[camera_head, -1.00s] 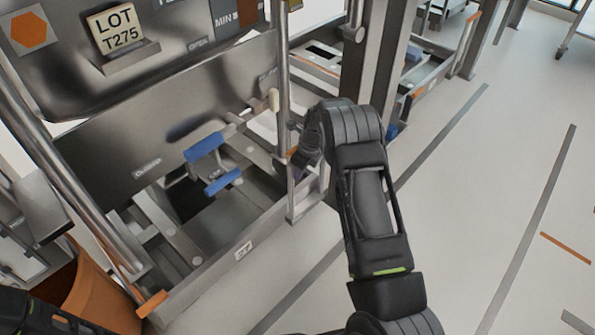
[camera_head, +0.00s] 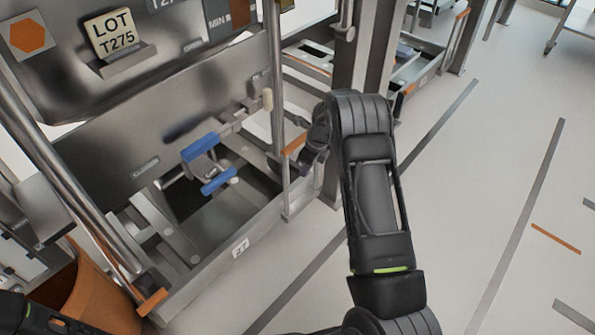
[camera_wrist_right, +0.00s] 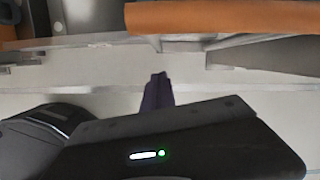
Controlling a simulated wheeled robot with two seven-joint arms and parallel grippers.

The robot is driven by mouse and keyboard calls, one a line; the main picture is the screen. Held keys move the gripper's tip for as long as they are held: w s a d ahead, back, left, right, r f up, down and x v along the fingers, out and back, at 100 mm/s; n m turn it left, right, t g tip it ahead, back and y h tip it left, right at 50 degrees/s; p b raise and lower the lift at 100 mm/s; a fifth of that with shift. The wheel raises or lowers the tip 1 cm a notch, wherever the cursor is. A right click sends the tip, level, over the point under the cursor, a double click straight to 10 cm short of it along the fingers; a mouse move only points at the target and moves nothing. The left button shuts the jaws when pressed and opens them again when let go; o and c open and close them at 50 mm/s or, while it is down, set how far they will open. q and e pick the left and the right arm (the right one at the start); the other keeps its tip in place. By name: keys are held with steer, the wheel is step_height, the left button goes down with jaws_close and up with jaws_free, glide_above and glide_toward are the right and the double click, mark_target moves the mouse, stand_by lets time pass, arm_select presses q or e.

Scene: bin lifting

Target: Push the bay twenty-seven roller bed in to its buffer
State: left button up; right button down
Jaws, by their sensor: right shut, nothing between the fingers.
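The bay twenty-seven roller bed is the low grey metal frame with a 27 label (camera_head: 240,249) on its front rail, under the steel bin station in the head view. A blue handle (camera_head: 200,147) stands above its dark opening. An orange end piece (camera_head: 295,143) is at its right end. My right gripper (camera_head: 306,166) is shut and empty beside that right end, partly hidden by my wrist. In the right wrist view its closed fingertips (camera_wrist_right: 158,82) point toward an orange bar (camera_wrist_right: 220,17), with a visible gap. My left gripper is out of view; only a dark arm part shows lower left.
A steel bin panel with a LOT T275 card (camera_head: 113,34) stands above the bed. A vertical post (camera_head: 277,95) rises near its right end. An orange-brown container (camera_head: 85,295) is at lower left. Open floor with grey strips (camera_head: 520,240) lies right.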

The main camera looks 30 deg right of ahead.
steer(key=p+v, duration=0.1)
steer(key=v, duration=0.6)
steer(key=shift+s, duration=0.15)
steer(key=shift+d+f, duration=0.1)
